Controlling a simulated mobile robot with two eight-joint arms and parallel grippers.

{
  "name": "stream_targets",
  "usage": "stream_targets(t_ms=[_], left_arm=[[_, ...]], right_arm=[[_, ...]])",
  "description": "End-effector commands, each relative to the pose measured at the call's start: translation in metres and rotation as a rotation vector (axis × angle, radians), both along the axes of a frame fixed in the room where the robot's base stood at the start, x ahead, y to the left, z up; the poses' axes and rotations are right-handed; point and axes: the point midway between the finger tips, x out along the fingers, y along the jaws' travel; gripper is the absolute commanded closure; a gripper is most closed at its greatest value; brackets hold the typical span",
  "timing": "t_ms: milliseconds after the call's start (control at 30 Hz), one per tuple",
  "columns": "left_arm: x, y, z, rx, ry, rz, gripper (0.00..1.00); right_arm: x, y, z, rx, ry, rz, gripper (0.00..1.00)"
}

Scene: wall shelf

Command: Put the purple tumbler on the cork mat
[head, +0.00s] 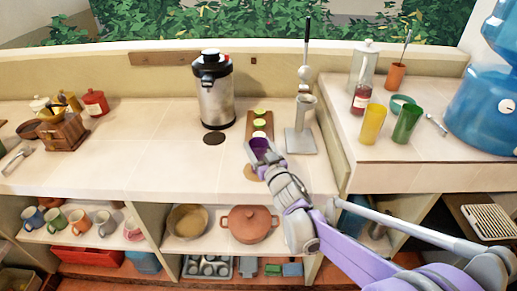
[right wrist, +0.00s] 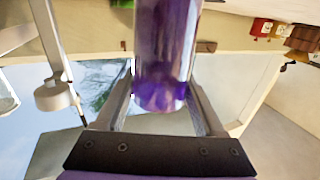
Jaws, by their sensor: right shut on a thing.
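The purple tumbler (head: 259,145) is held at my right gripper (head: 264,157) above the counter, near the wooden board. In the right wrist view the purple, see-through tumbler (right wrist: 166,55) stands between the two fingers of my right gripper (right wrist: 163,110), which is shut on it. The cork mat (head: 250,173) is a tan disc on the counter, just below and in front of the tumbler in the head view; my gripper hides part of it. I cannot tell the tumbler's exact height above the counter. My left gripper is not in view.
A steel dispenser (head: 214,92) stands behind, with a dark round mat (head: 213,138) before it. A wooden board (head: 261,122) with cut limes and a metal press (head: 300,135) are close to my gripper. Yellow (head: 373,125) and green (head: 407,125) tumblers stand right. The left-middle counter is clear.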

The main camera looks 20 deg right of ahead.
Motion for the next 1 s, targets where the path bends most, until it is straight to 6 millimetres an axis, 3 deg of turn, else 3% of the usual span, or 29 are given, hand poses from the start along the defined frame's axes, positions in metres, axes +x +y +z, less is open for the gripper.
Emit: stream_targets(t_ms=[467, 500, 633, 1000], left_arm=[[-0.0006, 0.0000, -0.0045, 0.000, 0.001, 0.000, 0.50], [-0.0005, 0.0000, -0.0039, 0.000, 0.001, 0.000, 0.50], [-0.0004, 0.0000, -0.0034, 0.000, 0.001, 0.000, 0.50], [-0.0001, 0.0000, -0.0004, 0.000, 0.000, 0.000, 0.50]], right_arm=[[0.0000, 0.0002, -0.0093, 0.000, 0.000, 0.001, 1.00], [0.0000, 0.0000, -0.0090, 0.000, 0.000, 0.000, 0.24], [0.0000, 0.0000, -0.0084, 0.000, 0.000, 0.000, 0.01], [-0.0048, -0.0006, -0.0043, -0.001, 0.000, 0.000, 0.00]])
